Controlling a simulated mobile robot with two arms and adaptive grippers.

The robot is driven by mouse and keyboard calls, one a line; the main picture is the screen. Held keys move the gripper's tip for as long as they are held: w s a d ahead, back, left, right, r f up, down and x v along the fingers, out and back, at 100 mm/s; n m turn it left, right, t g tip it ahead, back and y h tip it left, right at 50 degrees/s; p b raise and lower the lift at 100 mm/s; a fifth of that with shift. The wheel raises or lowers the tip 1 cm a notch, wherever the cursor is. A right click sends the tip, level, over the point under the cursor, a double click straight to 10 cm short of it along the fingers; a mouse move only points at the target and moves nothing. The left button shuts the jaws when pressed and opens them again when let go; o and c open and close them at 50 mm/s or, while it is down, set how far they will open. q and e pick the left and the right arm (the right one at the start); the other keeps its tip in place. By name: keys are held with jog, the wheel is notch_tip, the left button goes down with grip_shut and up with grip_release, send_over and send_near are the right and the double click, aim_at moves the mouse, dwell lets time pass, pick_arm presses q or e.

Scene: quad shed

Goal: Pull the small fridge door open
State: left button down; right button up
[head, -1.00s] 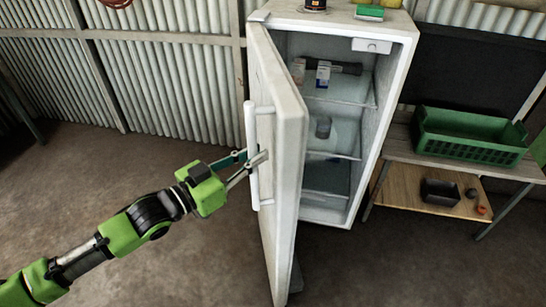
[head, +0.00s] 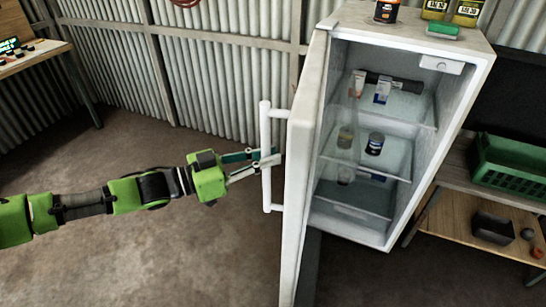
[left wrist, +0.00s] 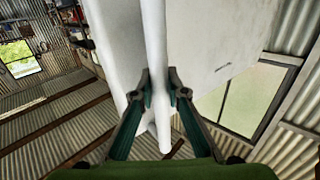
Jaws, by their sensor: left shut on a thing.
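The small white fridge (head: 415,45) stands at the right of the head view. Its door (head: 305,160) is swung wide open toward me, so the shelves inside show. The white bar handle (head: 266,185) runs upright on the door's outer face. My left gripper (head: 268,160) is shut on the handle near its middle. In the left wrist view, the handle (left wrist: 155,60) passes between the two green fingers (left wrist: 158,90), with the white door (left wrist: 205,40) beside it. My right gripper is not in view.
Small boxes, a dark torch (head: 405,83) and jars stand on the fridge shelves. A bench with a green crate (head: 510,162) is at the right. The floor (head: 150,240) left of the door is clear.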

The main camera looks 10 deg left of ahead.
pick_arm(q)
jog(key=c, duration=2)
grip_release()
jog(key=v, duration=1.2)
